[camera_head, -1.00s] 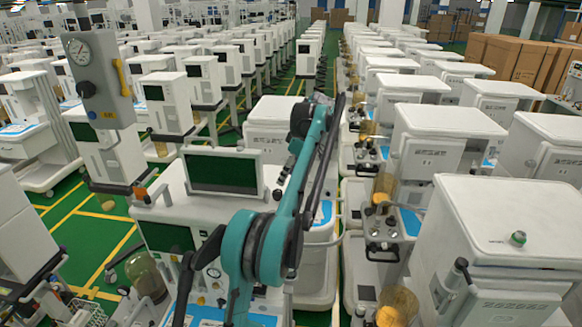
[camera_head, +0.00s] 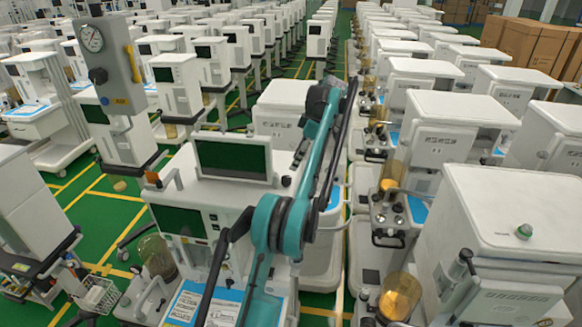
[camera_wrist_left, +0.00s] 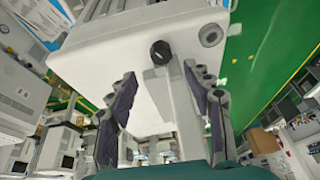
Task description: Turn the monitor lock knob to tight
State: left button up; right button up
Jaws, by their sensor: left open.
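A black knob (camera_wrist_left: 160,52) sits on a white housing (camera_wrist_left: 110,55) in the left wrist view, beside a pale grey upright post. My left gripper (camera_wrist_left: 160,75) is open. Its two dark fingers stand apart on either side of the knob and post, and the knob shows between and just beyond the fingertips, with no contact visible. Its tight or loose setting cannot be read. In the head view, the monitor (camera_head: 232,157) with a dark green screen stands on a white cart. My teal left arm rises in front of that cart; its fingers cannot be made out there.
A grey panel with a gauge (camera_head: 91,38) stands left of the monitor. A white machine (camera_head: 520,205) with a green knob on top is close at right. Rows of carts fill the back. Green floor (camera_head: 95,215) with yellow lines is open at left.

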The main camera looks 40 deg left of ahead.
pick_arm(q)
jog(key=x, duration=0.8)
jog(key=shift+s+d, duration=0.1)
jog(key=c, duration=1.2)
